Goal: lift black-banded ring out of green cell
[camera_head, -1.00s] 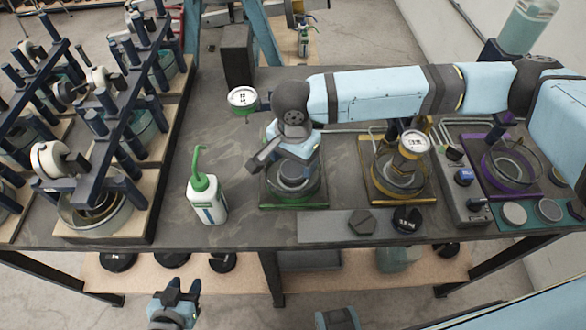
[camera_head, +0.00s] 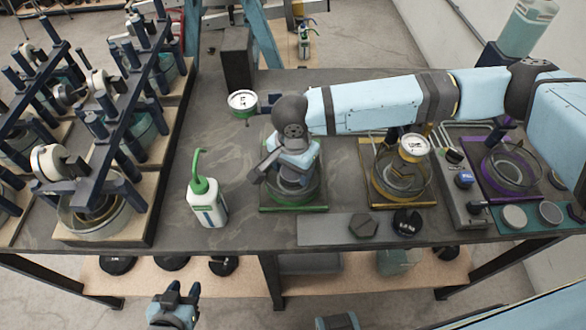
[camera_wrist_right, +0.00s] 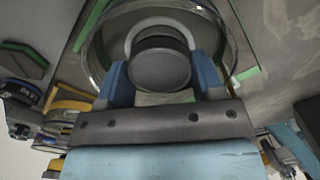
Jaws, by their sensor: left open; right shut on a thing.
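The green cell (camera_head: 293,208) is a glass dish on a green-edged base near the middle of the bench. My right gripper (camera_head: 282,178) reaches down into it from above. In the right wrist view, its two blue fingers (camera_wrist_right: 160,82) are shut on a dark-rimmed round grey piece, which I take for the black-banded ring (camera_wrist_right: 160,68). A pale ring shape shows behind it, inside the glass wall. I cannot tell whether the held piece is clear of the dish floor. My left gripper (camera_head: 177,298) is open and empty, below the bench's front edge.
A white bottle with a green spout (camera_head: 207,203) stands left of the green cell. A yellow-edged cell (camera_head: 403,203) is close on its right, and a purple-edged one (camera_head: 512,194) further right. A grey plate (camera_head: 335,230) lies in front; a white-topped can (camera_head: 243,101) stands behind.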

